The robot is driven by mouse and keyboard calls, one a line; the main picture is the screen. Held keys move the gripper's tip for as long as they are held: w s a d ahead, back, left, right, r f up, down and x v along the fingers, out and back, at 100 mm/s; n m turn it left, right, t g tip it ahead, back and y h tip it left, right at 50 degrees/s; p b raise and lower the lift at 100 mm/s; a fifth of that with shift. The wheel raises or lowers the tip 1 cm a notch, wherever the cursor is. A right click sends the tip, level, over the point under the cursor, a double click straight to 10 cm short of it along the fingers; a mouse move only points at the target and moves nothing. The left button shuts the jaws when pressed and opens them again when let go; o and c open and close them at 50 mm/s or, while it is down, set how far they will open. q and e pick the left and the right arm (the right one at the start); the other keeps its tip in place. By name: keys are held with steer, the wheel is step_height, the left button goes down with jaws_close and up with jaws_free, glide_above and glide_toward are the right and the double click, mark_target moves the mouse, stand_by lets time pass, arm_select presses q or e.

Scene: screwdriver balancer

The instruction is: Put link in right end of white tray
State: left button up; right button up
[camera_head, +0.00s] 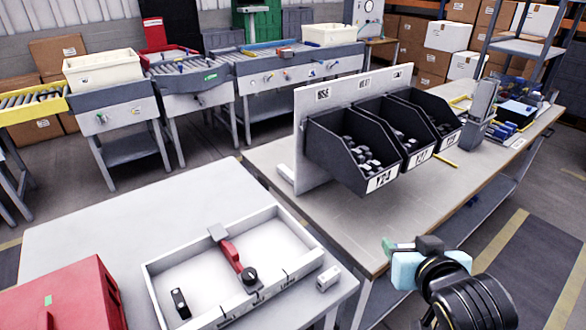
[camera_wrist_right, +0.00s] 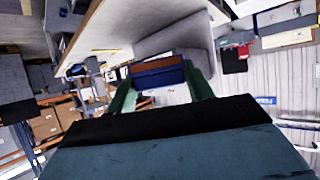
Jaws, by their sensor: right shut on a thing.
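The white tray (camera_head: 301,231) lies on the light table at the front. A small black link (camera_head: 180,303) sits in the tray's left end; the right end looks empty. My right gripper (camera_head: 388,246) is beyond the tray to the right, by the front edge of the bin table. In the right wrist view its green fingers (camera_wrist_right: 162,90) are shut on a dark blue piece with a brown face (camera_wrist_right: 158,76), seemingly the link. In the head view the held piece is not clear. My left gripper is not in view.
Black bins (camera_head: 345,158) with dark parts stand on the right-hand table (camera_head: 330,212). A red box (camera_head: 70,298) sits at the front left. A small white block (camera_head: 328,279) lies right of the tray. The table behind the tray is clear.

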steer(key=w+a+f+n+y, duration=0.2)
steer(key=a+f+n+y, duration=0.25)
steer(key=a, duration=0.65)
steer(key=n+g+y, duration=0.2)
steer(key=n+y, duration=0.1)
glide_above(291, 310)
step_height(291, 310, down, 6)
steer(key=shift+r, duration=0.2)
step_height(291, 310, down, 5)
steer(key=shift+b, duration=0.6)
steer(key=shift+f, duration=2.3)
steer(key=shift+f, duration=0.15)
steer(key=o, duration=0.9)
